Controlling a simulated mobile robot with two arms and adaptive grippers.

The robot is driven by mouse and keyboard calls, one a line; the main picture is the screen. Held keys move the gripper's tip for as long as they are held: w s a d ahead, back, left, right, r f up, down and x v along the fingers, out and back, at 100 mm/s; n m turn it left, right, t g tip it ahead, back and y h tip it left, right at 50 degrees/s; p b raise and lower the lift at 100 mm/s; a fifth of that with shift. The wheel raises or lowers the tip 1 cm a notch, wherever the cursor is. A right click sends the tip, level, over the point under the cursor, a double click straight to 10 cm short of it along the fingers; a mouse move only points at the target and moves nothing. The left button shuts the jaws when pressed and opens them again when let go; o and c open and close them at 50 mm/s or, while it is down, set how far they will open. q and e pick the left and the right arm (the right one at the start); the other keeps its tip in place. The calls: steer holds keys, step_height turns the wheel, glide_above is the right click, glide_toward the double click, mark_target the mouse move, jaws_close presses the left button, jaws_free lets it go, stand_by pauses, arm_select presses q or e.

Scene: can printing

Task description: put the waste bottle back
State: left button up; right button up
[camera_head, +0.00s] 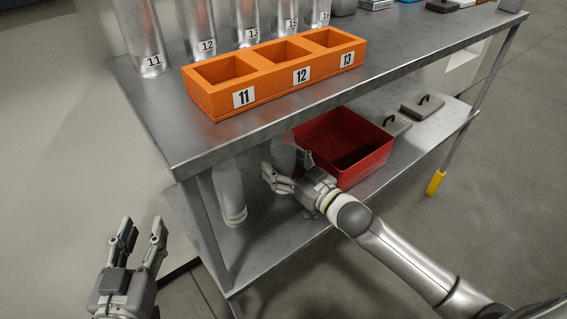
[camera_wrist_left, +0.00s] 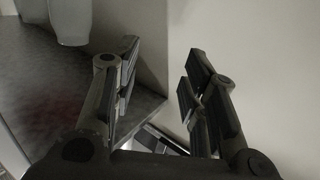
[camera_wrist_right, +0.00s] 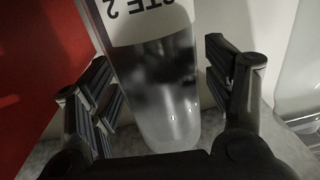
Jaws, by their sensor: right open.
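A clear waste bottle (camera_wrist_right: 165,100) with a white label, on which "TE 2" can be read, is between the fingers of my right gripper (camera_wrist_right: 165,90) in the right wrist view. These fingers are open, with gaps beside the bottle. In the head view this bottle (camera_head: 284,152) is on the lower shelf, partly hidden by my right gripper (camera_head: 281,178). A second pale bottle (camera_head: 230,192) stands left of it on the shelf. Its label cannot be read. My left gripper (camera_head: 139,243) is open and empty, left of the table; its fingers (camera_wrist_left: 160,82) show apart in the left wrist view.
A red bin (camera_head: 370,168) sits on the lower shelf (camera_head: 270,243), right of the bottle. The upper tabletop (camera_head: 190,140) overhangs the shelf. It carries an orange holder (camera_head: 274,89) with compartments 11, 12 and 13, and several numbered cylinders (camera_head: 197,30). Two dark-handled lids (camera_head: 421,106) lie beyond the bin.

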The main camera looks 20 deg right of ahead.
steer(key=shift+s+r, duration=0.1)
steer(key=shift+r, duration=0.05)
steer(key=p+v, duration=0.3)
steer(key=v, duration=0.9)
steer(key=s+a+f+m+g+h, duration=0.1)
steer(key=s+a+f+g+h, duration=0.1)
steer(key=a+h, duration=0.1)
steer(key=shift+s+a+f+m+h, duration=0.1)
steer(key=shift+s+f+m+h, duration=0.2)
steer(key=shift+s+f+m, duration=0.1)
arm_select(q)
steer(key=s+a+f+g+y, duration=0.2)
steer(key=s+f+g, duration=0.3)
steer(key=f, duration=0.5)
steer(key=shift+s+a+g, duration=0.15)
steer(key=shift+a+g, duration=0.35)
steer(key=shift+g, duration=0.4)
arm_select(e)
steer(key=s+a+f+g+h, duration=0.1)
steer(key=s+a+f+g, duration=0.1)
steer(key=s+g, duration=0.2)
steer(key=shift+s+m+h, duration=0.3)
steer(key=shift+s+h, duration=0.1)
steer(key=shift+s, duration=1.1)
arm_select(q)
steer(key=shift+f, duration=0.1)
